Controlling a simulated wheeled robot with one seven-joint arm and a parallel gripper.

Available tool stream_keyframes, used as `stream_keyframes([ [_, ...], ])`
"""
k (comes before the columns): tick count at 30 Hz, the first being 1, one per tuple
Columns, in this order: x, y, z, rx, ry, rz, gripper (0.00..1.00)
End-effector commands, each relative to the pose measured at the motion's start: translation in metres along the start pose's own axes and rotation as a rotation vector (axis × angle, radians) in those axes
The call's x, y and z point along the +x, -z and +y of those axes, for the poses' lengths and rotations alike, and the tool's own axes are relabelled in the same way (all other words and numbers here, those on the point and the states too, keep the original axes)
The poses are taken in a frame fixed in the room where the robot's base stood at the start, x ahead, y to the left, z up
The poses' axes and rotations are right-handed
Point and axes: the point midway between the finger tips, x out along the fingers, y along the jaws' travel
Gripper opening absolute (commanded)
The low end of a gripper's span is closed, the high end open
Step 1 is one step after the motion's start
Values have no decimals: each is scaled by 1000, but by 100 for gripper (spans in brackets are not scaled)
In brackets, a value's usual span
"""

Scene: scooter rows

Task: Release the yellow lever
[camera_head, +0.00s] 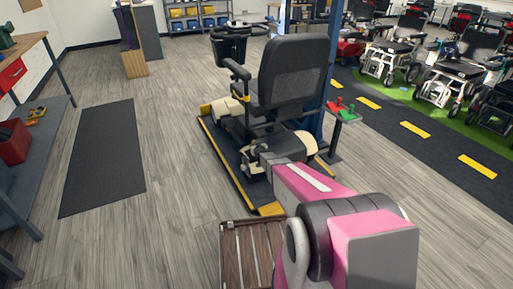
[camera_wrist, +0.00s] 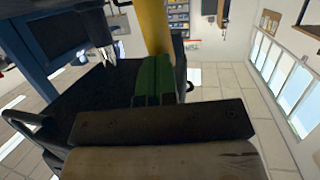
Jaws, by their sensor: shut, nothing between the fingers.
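A mobility scooter with a black seat (camera_head: 292,72) stands on a dark platform with yellow edges, seen from behind in the head view. A small yellow part (camera_head: 246,98), possibly the lever, shows below its left armrest. In the wrist view a thick yellow bar (camera_wrist: 153,25) rises just beyond the fingertips; I cannot tell for sure that it is the same part. My gripper (camera_wrist: 153,62) has green fingers, shut together with nothing between them. Whether the tips touch the yellow bar is unclear. In the head view my pink arm reaches to the scooter's rear and hides part of it.
A blue post stands right of the seat, beside a small stand with red and green levers (camera_head: 343,108). A slatted wooden box (camera_head: 240,250) is at the front. Wheelchairs (camera_head: 455,72) line the right. Floor around the dark mat (camera_head: 105,155) is clear.

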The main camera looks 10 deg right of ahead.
Motion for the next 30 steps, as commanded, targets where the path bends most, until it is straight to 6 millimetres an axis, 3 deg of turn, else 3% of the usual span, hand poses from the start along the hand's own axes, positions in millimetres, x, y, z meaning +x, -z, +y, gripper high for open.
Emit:
stream_keyframes([
  [22, 6, 4, -2, 0, 2, 9, 0],
  [30, -9, 6, -5, 0, 1, 5, 0],
])
